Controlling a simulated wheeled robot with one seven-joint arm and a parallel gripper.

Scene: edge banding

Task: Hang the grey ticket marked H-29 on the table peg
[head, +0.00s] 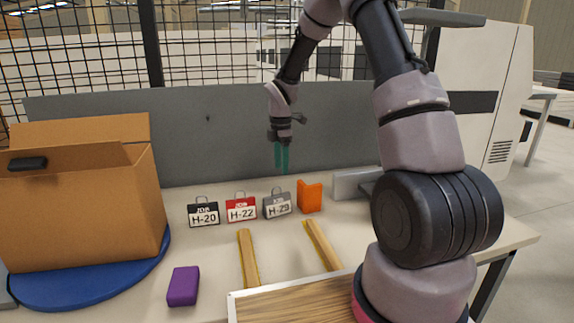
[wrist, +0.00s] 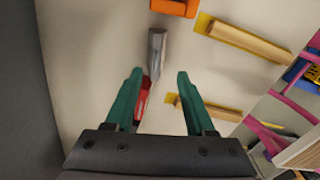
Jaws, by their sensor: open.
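The grey ticket marked H-29 (head: 277,207) stands upright on the table, with a wire loop on top, between the red H-22 ticket (head: 241,210) and an orange angled block (head: 310,197). In the wrist view the grey ticket (wrist: 157,48) shows from above, just beyond the fingertips. My gripper (head: 282,168) is open and empty, pointing down above the row of tickets; its green fingers (wrist: 159,74) are spread apart in the wrist view. I cannot clearly make out the table peg; a small dark spot (head: 208,118) shows on the grey back panel (head: 230,140).
A black H-20 ticket (head: 203,214) stands left of the red one. Two wooden strips (head: 248,258) lie in front. A purple block (head: 183,286) and an open cardboard box (head: 80,210) on a blue disc (head: 120,283) are at left. A wood-topped panel (head: 300,303) is at the front.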

